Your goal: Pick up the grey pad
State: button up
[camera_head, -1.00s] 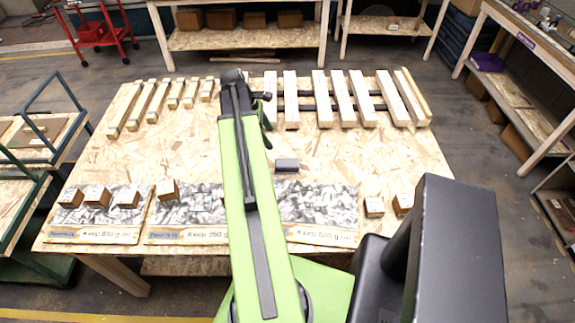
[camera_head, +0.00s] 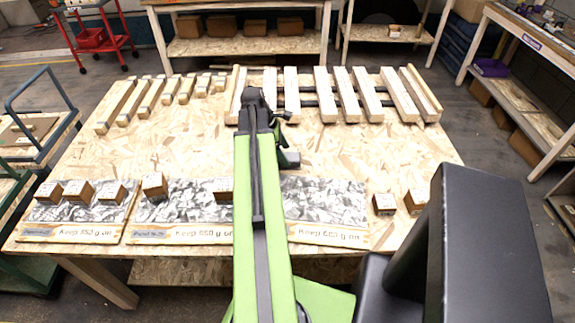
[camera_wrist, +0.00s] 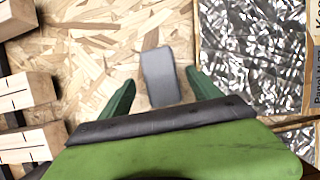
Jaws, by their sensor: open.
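The grey pad (camera_wrist: 158,62) is a small flat-looking block on the wooden board table, seen in the wrist view. It lies between the two green fingers of my gripper (camera_wrist: 161,78), with space on both sides. The fingers are apart and empty. I cannot tell how high they are above the pad. In the head view my gripper (camera_head: 287,148) is partly hidden by my green arm, and the pad is largely or fully hidden there.
A patterned panel (camera_wrist: 260,50) lies close right of the pad in the wrist view. Wooden beams (camera_wrist: 25,95) stand on the left. In the head view, small brown boxes (camera_head: 78,191) sit along the panels at the front. The table's right middle (camera_head: 400,155) is bare.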

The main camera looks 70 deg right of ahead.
aim_at(287, 156)
jog(key=b+x, duration=0.1)
jog(key=x, duration=0.2)
jog(key=shift+f+b, duration=0.1)
jog(key=shift+b, duration=0.25)
dwell(0.4)
jog(key=c, duration=1.5)
notch_tip(287, 156, up, 6)
jog(key=p, duration=0.5)
jog(key=shift+s+f+p, duration=0.1)
jog(key=shift+p, duration=0.3)
jog(key=s+r+p, duration=0.2)
jog(key=s, duration=0.1)
jog(key=s+a+r+p, duration=0.1)
jog(key=s, duration=0.3)
jog(key=s+r+p, duration=0.2)
jog(key=s, duration=0.2)
jog(key=shift+s+a+r+p, duration=0.15)
jog(key=shift+a+r+p, duration=0.15)
